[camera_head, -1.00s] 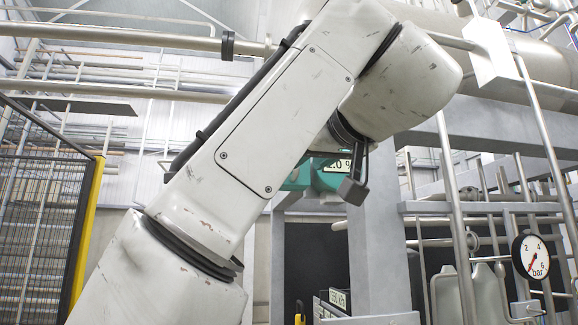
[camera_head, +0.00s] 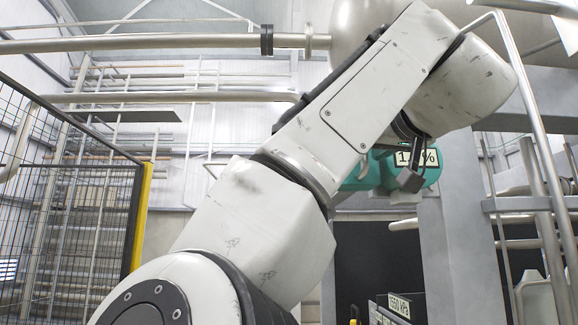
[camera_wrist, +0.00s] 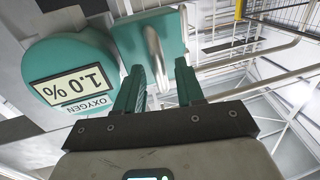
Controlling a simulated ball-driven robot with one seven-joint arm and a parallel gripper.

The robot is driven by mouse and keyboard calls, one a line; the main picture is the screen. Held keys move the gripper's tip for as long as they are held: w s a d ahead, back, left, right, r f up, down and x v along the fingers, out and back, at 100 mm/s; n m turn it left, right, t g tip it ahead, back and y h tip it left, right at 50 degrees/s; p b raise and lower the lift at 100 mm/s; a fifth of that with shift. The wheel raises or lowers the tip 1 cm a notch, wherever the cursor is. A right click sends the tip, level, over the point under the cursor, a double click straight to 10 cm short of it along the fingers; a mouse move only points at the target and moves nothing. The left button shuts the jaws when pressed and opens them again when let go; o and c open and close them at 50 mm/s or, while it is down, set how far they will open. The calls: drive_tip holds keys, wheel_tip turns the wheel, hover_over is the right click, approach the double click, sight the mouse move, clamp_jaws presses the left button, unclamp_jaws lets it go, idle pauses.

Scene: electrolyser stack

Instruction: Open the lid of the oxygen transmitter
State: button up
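The oxygen transmitter (camera_wrist: 62,75) is a round teal housing with a display reading "1.0 %" and an "OXYGEN" label, upside down in the wrist view. In the head view the transmitter (camera_head: 362,178) is partly hidden behind my arm and gripper. A square teal plate that looks like its lid (camera_wrist: 178,48) stands beside the round face, with a silver bar handle (camera_wrist: 154,50) on it. My gripper (camera_wrist: 160,68) has its two fingers apart, one on each side of the handle. I see no clear contact with it. In the head view my gripper (camera_head: 411,180) is in front of the transmitter.
A grey steel post (camera_head: 436,250) stands below and right of the transmitter, with metal pipes (camera_head: 555,235) further right. A lower display box (camera_head: 398,305) reads about 550 kPa. A mesh fence with a yellow post (camera_head: 139,225) is at the left.

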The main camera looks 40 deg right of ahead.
drive_tip(key=shift+p+x, duration=0.3)
drive_tip(key=shift+x, duration=1.05)
clamp_jaws()
